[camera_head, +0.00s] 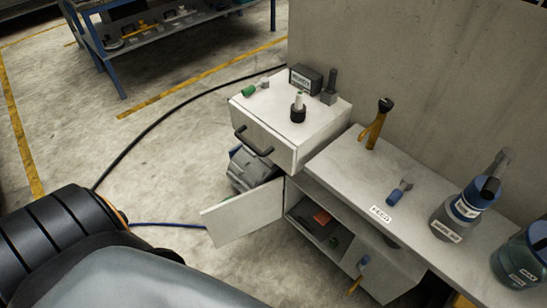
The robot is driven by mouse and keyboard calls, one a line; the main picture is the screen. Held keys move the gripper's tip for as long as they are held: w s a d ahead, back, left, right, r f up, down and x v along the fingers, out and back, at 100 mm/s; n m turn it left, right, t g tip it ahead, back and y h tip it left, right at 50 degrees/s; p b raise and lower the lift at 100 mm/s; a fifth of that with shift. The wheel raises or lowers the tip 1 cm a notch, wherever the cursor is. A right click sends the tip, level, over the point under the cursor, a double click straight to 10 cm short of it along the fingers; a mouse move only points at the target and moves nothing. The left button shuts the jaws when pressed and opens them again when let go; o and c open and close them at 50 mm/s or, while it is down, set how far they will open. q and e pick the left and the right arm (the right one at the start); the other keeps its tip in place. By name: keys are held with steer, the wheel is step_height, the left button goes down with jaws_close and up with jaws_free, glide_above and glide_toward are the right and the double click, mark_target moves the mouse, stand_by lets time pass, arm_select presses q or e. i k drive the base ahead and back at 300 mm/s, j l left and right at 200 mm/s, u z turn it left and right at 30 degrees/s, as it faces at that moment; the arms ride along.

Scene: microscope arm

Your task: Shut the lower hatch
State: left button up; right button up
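The lower hatch (243,213) is a pale flat panel under the drawer of the cabinet. It stands swung open, pointing out to the left from its right edge at the cabinet. To its right the lower compartment (303,228) is open, with an orange item (321,216) and darker items on its floor. A black and orange arm link of mine shows at the lower left. Neither of my grippers shows in this view, so I cannot see whether they are open or shut.
A drawer unit (310,152) with a dark handle (253,141) juts out above the hatch. Grey machinery (250,168) stands behind the hatch. The worktop (345,168) holds an orange tool (374,128) and bottles (460,210). Bare floor with a black cable (150,128) lies left.

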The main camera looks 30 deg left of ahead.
mark_target(231, 220)
steer(key=j+z, duration=0.25)
steer(key=j, duration=0.2)
steer(key=k+j+z, duration=0.2)
steer(key=j, duration=0.25)
steer(key=j+z, duration=0.25)
steer(key=j, duration=0.2)
steer(key=k+j+z, duration=0.2)
steer(key=j, duration=0.2)
steer(key=k+j+z, duration=0.25)
steer(key=j, duration=0.15)
steer(key=k+j+z, duration=0.25)
steer(key=k+j, duration=0.25)
steer(key=j, duration=0.2)
steer(key=k+j, duration=0.25)
steer(key=j, duration=0.15)
steer(key=k+j, duration=0.3)
steer(key=j, duration=0.15)
steer(key=k+j, duration=0.25)
steer(key=j, duration=0.15)
steer(key=i+j+z, duration=0.35)
steer(key=j, duration=0.25)
steer(key=i+j+z, duration=0.2)
steer(key=i+j, duration=0.05)
steer(key=j, duration=0.1)
